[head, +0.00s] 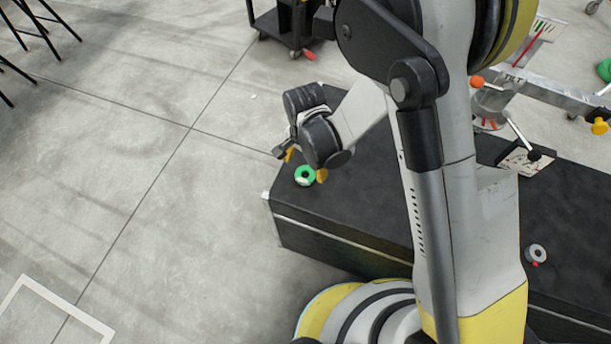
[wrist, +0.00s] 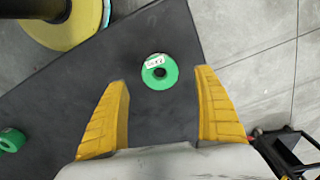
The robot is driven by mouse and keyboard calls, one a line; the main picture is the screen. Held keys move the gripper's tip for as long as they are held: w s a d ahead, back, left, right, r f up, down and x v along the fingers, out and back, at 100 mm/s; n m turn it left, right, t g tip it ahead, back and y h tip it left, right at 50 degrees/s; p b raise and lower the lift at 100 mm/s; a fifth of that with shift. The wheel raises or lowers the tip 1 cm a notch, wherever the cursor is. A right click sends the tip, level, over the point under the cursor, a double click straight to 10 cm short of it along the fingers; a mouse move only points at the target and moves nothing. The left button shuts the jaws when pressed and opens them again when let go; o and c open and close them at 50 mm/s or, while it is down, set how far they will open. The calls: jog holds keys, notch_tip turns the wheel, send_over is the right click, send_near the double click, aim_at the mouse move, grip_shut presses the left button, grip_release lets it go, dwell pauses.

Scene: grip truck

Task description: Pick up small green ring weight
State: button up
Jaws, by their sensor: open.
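The small green ring weight (head: 305,176) lies flat near the corner of a black platform (head: 345,215). It has a dark centre hole and a white label, clear in the wrist view (wrist: 160,72). My gripper (head: 306,164) is above the platform at the ring. In the wrist view its two yellow fingers (wrist: 162,88) are spread wide and empty. The ring sits between and slightly beyond the fingertips, not touching either. The gap in height between fingers and ring is hard to tell.
Another green object (wrist: 11,140) lies on the platform at the left of the wrist view. A grey roll (head: 536,253) lies at the platform's right. A dark cart (head: 285,25) stands behind. Open concrete floor (head: 130,170) is at the left.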

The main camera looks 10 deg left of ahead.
aim_at(305, 177)
notch_tip(305, 177, down, 5)
jog(key=b, duration=0.2)
jog(key=shift+r+b, duration=0.1)
jog(key=shift+b, duration=0.25)
jog(key=shift+r, duration=0.1)
jog(key=c, duration=1.5)
jog(key=shift+r+p, duration=0.45)
jog(key=shift+r, duration=0.1)
jog(key=r+p, duration=0.1)
jog(key=r, duration=0.1)
jog(key=d+r+p, duration=0.1)
jog(key=r, duration=0.1)
jog(key=d+r+p, duration=0.4)
jog(key=d+r, duration=0.2)
jog(key=d, duration=0.5)
notch_tip(305, 177, up, 7)
jog(key=p, duration=0.5)
jog(key=shift+w+a+r, duration=0.1)
jog(key=shift+w+r, duration=0.05)
jog(key=shift+r, duration=0.05)
